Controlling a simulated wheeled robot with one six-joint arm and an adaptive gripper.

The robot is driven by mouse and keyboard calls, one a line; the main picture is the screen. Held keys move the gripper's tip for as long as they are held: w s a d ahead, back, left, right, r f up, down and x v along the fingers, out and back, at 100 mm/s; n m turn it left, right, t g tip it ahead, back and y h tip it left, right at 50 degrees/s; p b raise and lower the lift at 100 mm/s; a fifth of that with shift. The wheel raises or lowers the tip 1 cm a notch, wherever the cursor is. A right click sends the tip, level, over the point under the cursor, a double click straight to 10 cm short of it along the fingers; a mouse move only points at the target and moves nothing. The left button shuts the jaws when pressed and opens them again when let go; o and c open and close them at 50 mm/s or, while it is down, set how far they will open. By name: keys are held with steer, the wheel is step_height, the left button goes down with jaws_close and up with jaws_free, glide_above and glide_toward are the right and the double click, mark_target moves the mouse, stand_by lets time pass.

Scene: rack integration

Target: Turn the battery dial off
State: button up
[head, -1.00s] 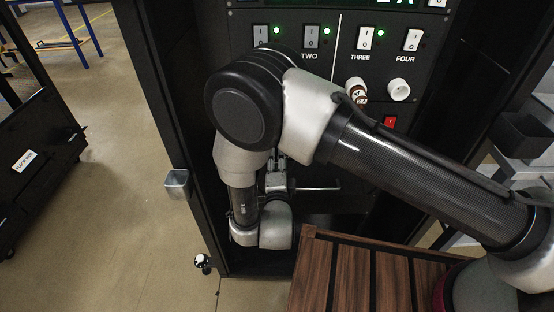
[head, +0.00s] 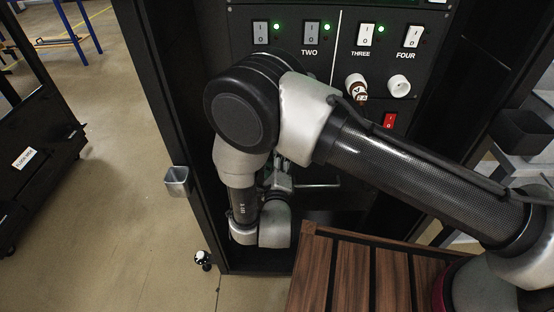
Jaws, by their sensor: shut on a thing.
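My gripper (head: 280,178) shows only in part, below my bent elbow and in front of the lower part of the dark rack (head: 178,130). It points into the rack and is shut. Its fingertips and what they hold are hidden behind my arm. The battery dial is not plainly visible, so its setting cannot be told. A thin metal bar (head: 318,186) sticks out just right of the gripper.
The panel has rocker switches (head: 311,34), several lit green lights, a red switch (head: 389,121), a brown-and-white plug (head: 356,88) and a white socket (head: 399,85). A slatted wooden surface (head: 345,265) stands at front right. A metal cup (head: 177,181) is fixed at the rack's left edge.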

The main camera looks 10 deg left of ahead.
steer(key=shift+f, duration=0.1)
stand_by(0.3)
steer(key=o, duration=1)
